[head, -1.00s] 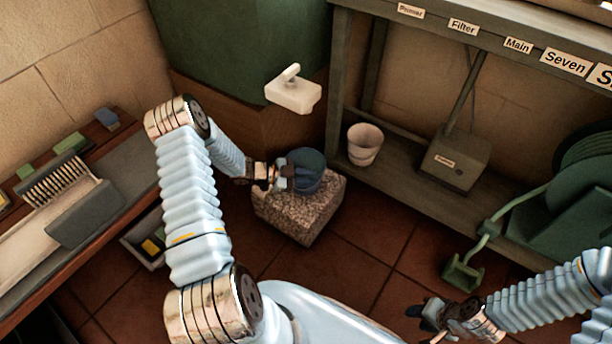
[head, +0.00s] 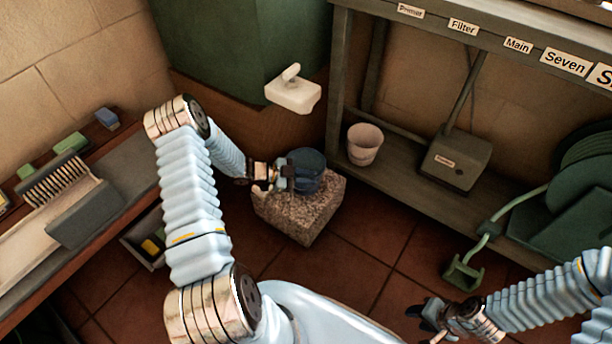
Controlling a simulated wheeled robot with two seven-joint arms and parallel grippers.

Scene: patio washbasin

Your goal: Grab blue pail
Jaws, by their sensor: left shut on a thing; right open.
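The blue pail (head: 309,170) stands on a speckled stone block (head: 300,222) near the middle of the head view. My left gripper (head: 285,177) reaches it from the left and is shut on its near left side. The fingers hide part of the pail's wall. I cannot tell any gap between the pail and the block. My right gripper (head: 425,318) is at the lower right, open and empty, away from the pail.
A white tap (head: 293,92) juts out above and behind the pail. A white bucket (head: 364,144) stands on the low shelf to the right, next to a grey box (head: 457,160). A bench with a brush (head: 58,180) runs along the left. Tiled floor lies open in front.

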